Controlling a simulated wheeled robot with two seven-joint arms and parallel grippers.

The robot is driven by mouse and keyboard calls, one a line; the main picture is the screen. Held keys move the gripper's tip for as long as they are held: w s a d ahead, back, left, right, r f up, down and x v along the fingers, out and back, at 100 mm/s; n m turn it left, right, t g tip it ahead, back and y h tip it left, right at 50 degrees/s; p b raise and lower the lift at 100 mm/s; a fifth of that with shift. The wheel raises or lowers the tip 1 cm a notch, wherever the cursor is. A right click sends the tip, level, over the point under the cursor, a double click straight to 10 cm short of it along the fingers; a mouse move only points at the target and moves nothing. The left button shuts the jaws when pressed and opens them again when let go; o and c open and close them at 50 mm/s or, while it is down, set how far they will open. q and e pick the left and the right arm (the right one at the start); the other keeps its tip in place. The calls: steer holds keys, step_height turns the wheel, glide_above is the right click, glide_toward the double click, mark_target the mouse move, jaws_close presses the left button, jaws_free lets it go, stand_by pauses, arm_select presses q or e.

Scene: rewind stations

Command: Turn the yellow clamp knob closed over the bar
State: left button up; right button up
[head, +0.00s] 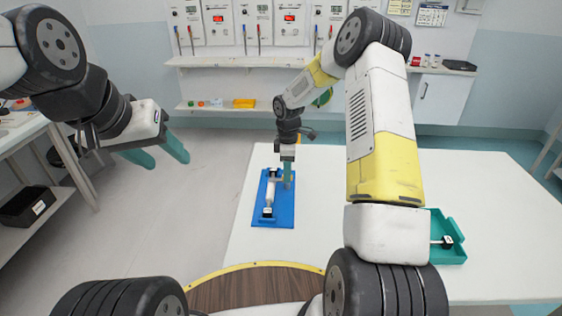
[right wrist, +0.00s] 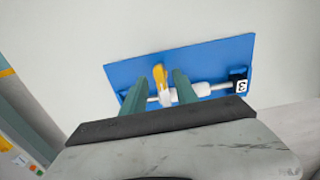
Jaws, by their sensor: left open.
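A blue board (head: 288,214) lies on the white table. It carries a bar with a white roll (head: 270,197) and black end pieces. In the right wrist view the blue board (right wrist: 210,55) shows the yellow clamp knob (right wrist: 159,74) standing up by the white bar (right wrist: 205,89). My right gripper (head: 288,186) is low over the board. In the right wrist view its two green fingers (right wrist: 159,84) are apart, one on each side of the knob; I cannot tell whether they touch it. My left gripper (head: 163,158) is open and empty, away from the table.
A teal tray (head: 452,222) with a small black and white item (head: 446,242) sits on the white table (head: 325,215), partly behind my right arm. Shelves (head: 235,104) line the back wall. A side bench with a black bin (head: 27,206) stands at left.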

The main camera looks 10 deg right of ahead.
step_height(320, 180, up, 7)
steer(key=shift+r, duration=0.1)
stand_by(0.4)
steer(key=shift+r, duration=0.35)
steer(key=s+d+r+m+t, duration=0.1)
steer(key=s+r+m+t, duration=0.2)
steer(key=s+r+m, duration=0.8)
steer(key=s+r+m+t+y, duration=0.1)
steer(key=s+r, duration=0.4)
steer(key=s, duration=0.5)
steer(key=s+r+m+t+y, duration=0.1)
steer(key=s+r+m+t, duration=0.1)
steer(key=s+r, duration=0.4)
steer(key=s+m, duration=0.1)
steer(key=s, duration=0.3)
steer(key=shift+s+r, duration=0.25)
steer(key=shift+s, duration=0.05)
